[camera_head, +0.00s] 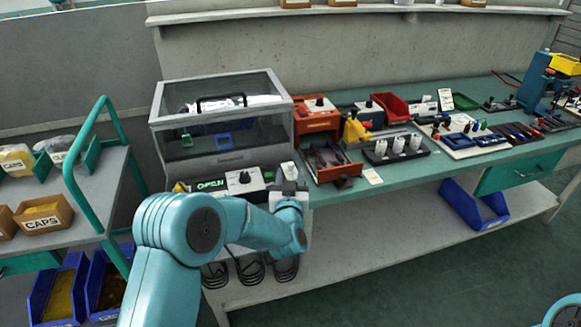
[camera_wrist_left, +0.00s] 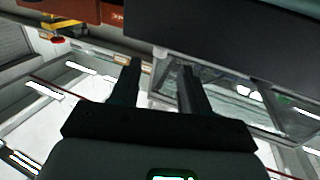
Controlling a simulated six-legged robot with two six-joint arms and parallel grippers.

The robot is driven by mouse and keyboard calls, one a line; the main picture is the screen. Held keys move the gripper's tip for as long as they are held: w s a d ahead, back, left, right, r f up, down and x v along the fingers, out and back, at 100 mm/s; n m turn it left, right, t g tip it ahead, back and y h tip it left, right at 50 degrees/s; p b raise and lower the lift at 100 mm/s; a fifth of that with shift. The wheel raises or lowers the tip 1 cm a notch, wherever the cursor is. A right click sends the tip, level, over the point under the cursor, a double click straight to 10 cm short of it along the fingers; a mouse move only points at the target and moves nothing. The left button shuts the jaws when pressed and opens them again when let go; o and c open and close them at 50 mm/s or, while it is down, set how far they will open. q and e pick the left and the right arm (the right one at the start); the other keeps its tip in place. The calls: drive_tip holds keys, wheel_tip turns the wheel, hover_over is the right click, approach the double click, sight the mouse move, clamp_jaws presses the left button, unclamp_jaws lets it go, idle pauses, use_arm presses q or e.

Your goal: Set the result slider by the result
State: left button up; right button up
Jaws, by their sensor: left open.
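A control panel (camera_head: 225,190) runs along the front of a clear-walled box (camera_head: 222,122) on the bench. It carries a lit green display (camera_head: 211,184) that seems to read OPEN, and a dark round knob (camera_head: 245,177). I cannot make out the result slider; my arm hides part of the panel. My left gripper (camera_head: 290,186) is at the panel's right end, beside a small pale block (camera_head: 290,170); I cannot tell whether they touch. In the left wrist view its two dark fingers (camera_wrist_left: 158,70) are apart with nothing between them. My right gripper is out of view.
A black rack with white pieces (camera_head: 396,151) and a tool board (camera_head: 462,140) lie further right. A teal-railed cart (camera_head: 75,190) is at left. Blue bins (camera_head: 473,205) sit below.

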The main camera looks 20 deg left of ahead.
sight(291, 165)
use_arm(q)
drive_tip(key=shift+x, duration=2)
clamp_jaws()
drive_tip(key=shift+w+a+f+b, duration=0.2)
drive_tip(key=shift+w+a+b, duration=0.35)
drive_tip(key=shift+w+b, duration=0.25)
drive_tip(key=shift+w+a+r, duration=0.1)
drive_tip(key=shift+r, duration=0.25)
